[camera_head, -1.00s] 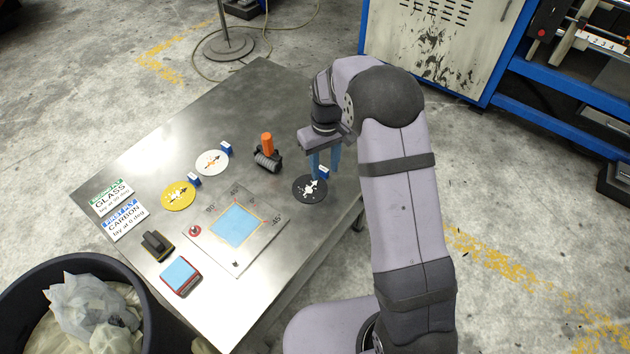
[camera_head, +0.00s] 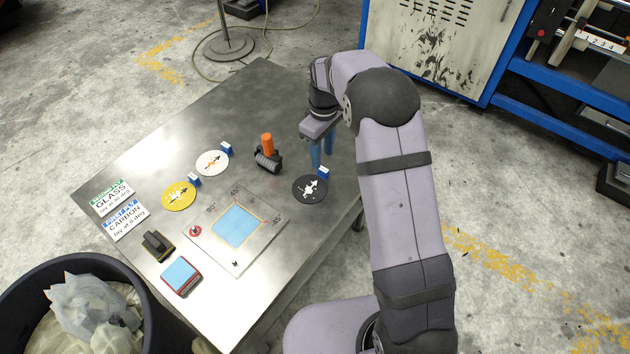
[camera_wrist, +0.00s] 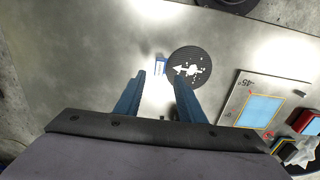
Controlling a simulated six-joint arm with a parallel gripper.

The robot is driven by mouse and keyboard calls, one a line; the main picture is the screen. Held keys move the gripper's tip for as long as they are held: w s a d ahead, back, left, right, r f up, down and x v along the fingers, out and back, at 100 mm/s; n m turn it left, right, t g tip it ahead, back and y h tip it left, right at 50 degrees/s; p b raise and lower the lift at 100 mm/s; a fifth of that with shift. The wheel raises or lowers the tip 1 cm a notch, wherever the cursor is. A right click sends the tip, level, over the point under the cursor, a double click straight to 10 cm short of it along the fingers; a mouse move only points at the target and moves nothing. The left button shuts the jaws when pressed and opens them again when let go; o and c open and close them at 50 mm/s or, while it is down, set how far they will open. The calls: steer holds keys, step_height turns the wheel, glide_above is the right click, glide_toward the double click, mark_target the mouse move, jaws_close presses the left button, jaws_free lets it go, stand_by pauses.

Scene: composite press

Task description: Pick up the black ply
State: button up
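The black ply (camera_head: 309,190) is a dark disc with white markings and an arrow. It lies flat near the right edge of the metal table, with a small blue tab (camera_head: 323,172) at its upper edge. My gripper (camera_head: 322,161) is above the table, just beyond the tab, with its blue fingers apart and nothing between them. In the wrist view the black ply (camera_wrist: 194,58) and its tab (camera_wrist: 160,67) lie past the fingertips of my gripper (camera_wrist: 158,76). The tab lines up with the gap there; the ply is to the right.
A yellow ply (camera_head: 178,196) and a white ply (camera_head: 212,163), each with a blue tab, lie left. An orange-handled roller (camera_head: 267,153) stands between them and my gripper. A square plate (camera_head: 264,211) with angle marks lies in front. The back of the table is clear.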

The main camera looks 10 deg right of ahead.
mark_target(323, 169)
steer(key=shift+d+f+p, duration=0.15)
steer(key=shift+f+p, duration=0.45)
steer(key=shift+f, duration=2)
steer(key=shift+s, duration=0.1)
jaws_close()
